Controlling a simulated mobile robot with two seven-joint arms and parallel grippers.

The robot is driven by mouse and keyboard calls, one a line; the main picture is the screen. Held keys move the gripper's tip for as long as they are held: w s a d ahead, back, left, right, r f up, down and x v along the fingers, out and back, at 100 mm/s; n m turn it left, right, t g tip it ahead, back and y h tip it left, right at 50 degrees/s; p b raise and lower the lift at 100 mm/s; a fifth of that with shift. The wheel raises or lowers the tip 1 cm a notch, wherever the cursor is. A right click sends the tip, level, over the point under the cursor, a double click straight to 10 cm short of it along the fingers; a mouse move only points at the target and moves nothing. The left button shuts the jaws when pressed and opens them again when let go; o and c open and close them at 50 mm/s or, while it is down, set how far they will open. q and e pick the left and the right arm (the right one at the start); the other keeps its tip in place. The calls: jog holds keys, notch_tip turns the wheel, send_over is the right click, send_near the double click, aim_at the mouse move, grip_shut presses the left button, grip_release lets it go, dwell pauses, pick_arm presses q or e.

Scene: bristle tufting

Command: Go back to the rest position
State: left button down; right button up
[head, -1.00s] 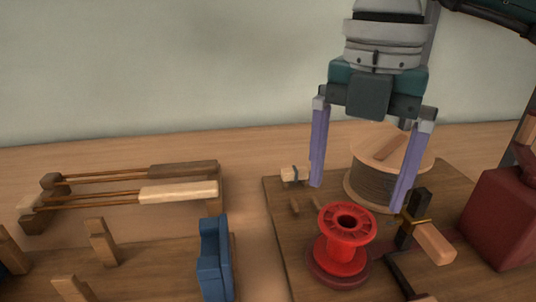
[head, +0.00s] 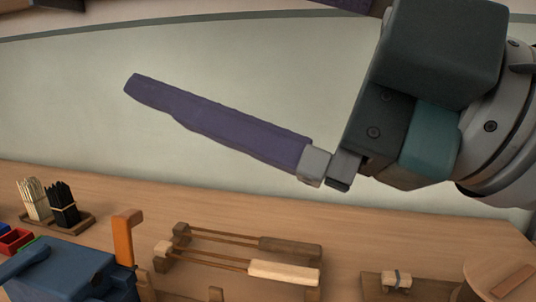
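My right gripper (head: 235,65) fills the upper right of the head view, raised above the table and pointing left. One long purple finger shows in full. Part of a second purple finger shows at the top edge, well apart from the first, so the gripper is open. Nothing is held between the fingers; the second fingertip is out of the picture. My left gripper is not in view.
On the table (head: 130,190) are bundles of pale (head: 34,200) and black bristles (head: 62,206), a blue device (head: 75,270), a red bin (head: 14,241), two long-handled tools (head: 285,270) on a rack, and a wooden spool (head: 490,268). The pale wall behind is clear.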

jog(key=w+d+r+m+t+h+p, duration=0.3)
jog(key=w+d+r+m+t+h, duration=0.25)
jog(key=d+m+t+h, duration=0.55)
jog(key=s+d+f+m+g+h+p, duration=0.2)
jog(key=d+f+m+g+h+p, duration=0.2)
jog(key=d+f+m+h, duration=0.7)
jog(key=s+f+g+y+p, duration=0.1)
jog(key=s+f+g+p, duration=0.1)
jog(key=s+f+g, duration=0.3)
jog(key=s+a+f+g+y+p, duration=0.1)
jog(key=s+f+g+p, duration=0.15)
jog(key=s, duration=0.55)
jog(key=s+f+g+y+p, duration=0.1)
jog(key=s+f+g, duration=0.1)
jog(key=s+g, duration=0.3)
pick_arm(q)
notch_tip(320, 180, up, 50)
jog(key=p, duration=3.6)
pick_arm(e)
notch_tip(320, 180, up, 36)
jog(key=t, duration=0.1)
jog(key=shift+s+h, duration=0.25)
jog(key=shift+h, duration=0.05)
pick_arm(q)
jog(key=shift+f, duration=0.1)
pick_arm(e)
jog(key=shift+f+t, duration=0.1)
jog(key=shift+t, duration=0.15)
